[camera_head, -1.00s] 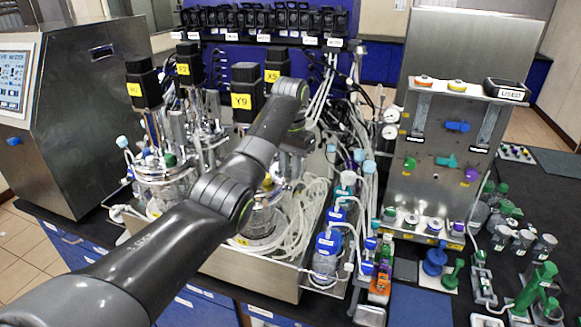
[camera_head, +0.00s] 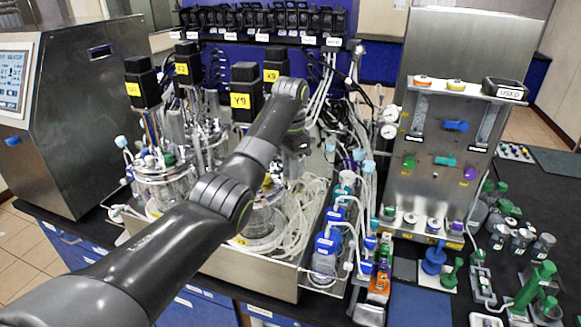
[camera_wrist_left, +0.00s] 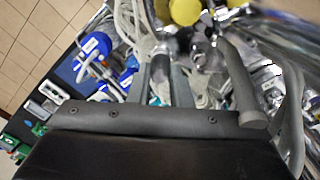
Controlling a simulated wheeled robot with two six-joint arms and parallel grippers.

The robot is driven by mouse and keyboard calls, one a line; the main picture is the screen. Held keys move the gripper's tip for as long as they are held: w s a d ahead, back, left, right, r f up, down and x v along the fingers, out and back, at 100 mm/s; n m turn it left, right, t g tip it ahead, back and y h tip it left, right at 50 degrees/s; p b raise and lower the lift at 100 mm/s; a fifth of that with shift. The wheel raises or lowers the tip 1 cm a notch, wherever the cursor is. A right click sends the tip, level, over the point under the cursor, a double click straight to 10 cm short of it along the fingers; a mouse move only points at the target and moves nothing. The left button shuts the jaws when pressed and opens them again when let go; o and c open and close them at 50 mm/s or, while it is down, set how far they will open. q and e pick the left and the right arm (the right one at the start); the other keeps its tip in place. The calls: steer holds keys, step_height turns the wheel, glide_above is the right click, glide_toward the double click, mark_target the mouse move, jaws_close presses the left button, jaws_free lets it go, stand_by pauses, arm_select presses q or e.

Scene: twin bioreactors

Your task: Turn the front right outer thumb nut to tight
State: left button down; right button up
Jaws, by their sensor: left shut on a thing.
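My left arm reaches from the lower left over the bioreactors in the head view, and its gripper (camera_head: 294,146) is small and partly hidden by the arm beside the front right vessel (camera_head: 262,222) with the Y9 motor (camera_head: 244,92). In the left wrist view the gripper fingers (camera_wrist_left: 172,66) point into the vessel's crowded top. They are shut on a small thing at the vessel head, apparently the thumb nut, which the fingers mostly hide. Shiny metal fittings (camera_wrist_left: 205,55) show beside the fingertips. I cannot tell how far the nut is turned. My right gripper is in neither view.
Yellow caps (camera_wrist_left: 186,11) and a curved chrome part crowd the fingers. Coiled clear tubing (camera_head: 304,205) lies right of the vessel. Blue-capped bottles (camera_head: 326,243) stand along the tray's right side. The steel gas panel (camera_head: 440,150) stands farther right.

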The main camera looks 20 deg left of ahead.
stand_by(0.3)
arm_select(q)
steer(key=c, duration=1.3)
jaws_free()
steer(key=shift+r, duration=0.1)
